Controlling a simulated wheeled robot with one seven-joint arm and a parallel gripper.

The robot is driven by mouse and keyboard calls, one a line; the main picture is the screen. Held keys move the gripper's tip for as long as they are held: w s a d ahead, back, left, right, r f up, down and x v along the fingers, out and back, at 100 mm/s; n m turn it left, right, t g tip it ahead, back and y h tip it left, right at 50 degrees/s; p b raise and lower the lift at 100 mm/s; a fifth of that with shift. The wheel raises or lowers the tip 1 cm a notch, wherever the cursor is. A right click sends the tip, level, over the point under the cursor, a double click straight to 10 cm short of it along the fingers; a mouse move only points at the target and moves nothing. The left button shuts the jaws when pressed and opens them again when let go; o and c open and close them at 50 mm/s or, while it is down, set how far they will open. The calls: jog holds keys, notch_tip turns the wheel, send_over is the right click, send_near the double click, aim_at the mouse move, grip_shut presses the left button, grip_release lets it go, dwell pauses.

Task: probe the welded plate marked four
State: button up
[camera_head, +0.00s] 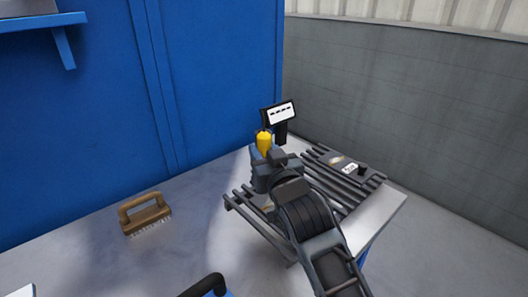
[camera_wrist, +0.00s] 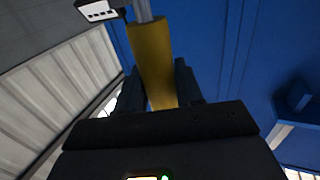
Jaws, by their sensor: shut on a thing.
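My gripper (camera_head: 263,153) is shut on a yellow probe handle (camera_head: 264,139), upright above the slatted bench in the head view. In the wrist view the yellow handle (camera_wrist: 153,62) stands between the two dark fingers, with a grey rod beyond it. A black gauge with a white display (camera_head: 281,112) showing dashes is beside the handle; whether they are joined is unclear. A dark plate (camera_head: 338,165) with a small white label lies on the slats at right, apart from my gripper. The label's mark is too small to read.
The slatted bench (camera_head: 390,211) has a pale right edge. A wooden brush (camera_head: 145,214) lies on the grey surface at left. A blue wall panel (camera_head: 215,80) rises behind, and a grey wall (camera_head: 420,110) stands at right.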

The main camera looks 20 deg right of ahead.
aim_at(264, 133)
jog(key=shift+f+b, duration=0.5)
jog(key=shift+f, duration=0.15)
jog(key=shift+r, duration=0.1)
dwell(1.1)
jog(key=shift+r+p, duration=2.85)
jog(key=shift+r, duration=0.7)
